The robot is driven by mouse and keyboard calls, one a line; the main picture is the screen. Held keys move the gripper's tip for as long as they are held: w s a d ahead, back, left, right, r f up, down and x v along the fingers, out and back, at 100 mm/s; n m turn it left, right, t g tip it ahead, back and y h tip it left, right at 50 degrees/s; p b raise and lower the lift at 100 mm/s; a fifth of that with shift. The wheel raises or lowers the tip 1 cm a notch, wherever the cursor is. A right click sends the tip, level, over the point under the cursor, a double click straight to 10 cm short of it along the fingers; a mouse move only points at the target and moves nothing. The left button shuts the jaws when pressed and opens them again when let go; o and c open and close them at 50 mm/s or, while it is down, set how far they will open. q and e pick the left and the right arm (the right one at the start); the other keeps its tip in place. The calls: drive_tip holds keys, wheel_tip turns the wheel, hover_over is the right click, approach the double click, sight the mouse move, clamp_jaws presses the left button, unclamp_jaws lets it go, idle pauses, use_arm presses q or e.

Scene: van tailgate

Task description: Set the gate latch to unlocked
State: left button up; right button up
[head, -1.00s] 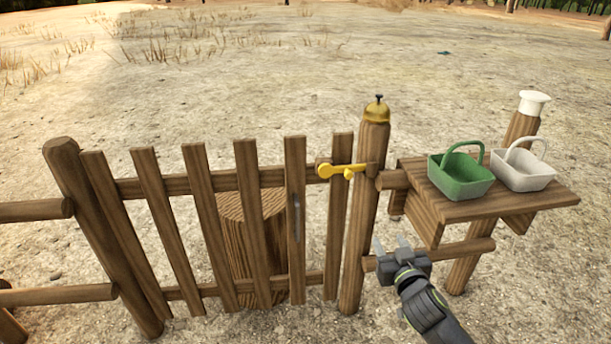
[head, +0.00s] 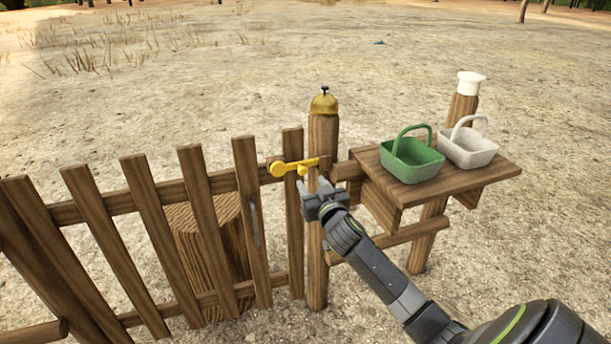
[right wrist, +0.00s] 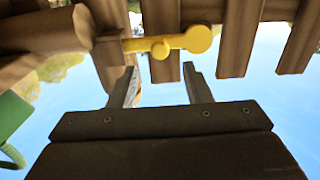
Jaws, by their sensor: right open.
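The yellow gate latch (head: 292,166) lies roughly level across the gap between the wooden gate (head: 192,180) and the post (head: 320,140). Its round end is on the gate side and its bar reaches to the post. In the right wrist view the latch (right wrist: 168,43) shows beyond the fingers, with a small knob on the bar. My right gripper (head: 314,184) is open and empty, just below and in front of the latch. In the right wrist view its fingers (right wrist: 163,88) stand apart, and I see no contact with the latch. My left gripper is not in view.
A brass bell (head: 323,103) sits on top of the post. Right of it, a wooden shelf (head: 480,178) holds a green basket (head: 410,160) and a white basket (head: 468,152). A stump (head: 205,250) stands behind the gate. Open ground lies beyond.

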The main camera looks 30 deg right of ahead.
sight(303, 172)
drive_tip(key=shift+x, duration=2.85)
drive_tip(key=shift+c, duration=0.4)
clamp_jaws()
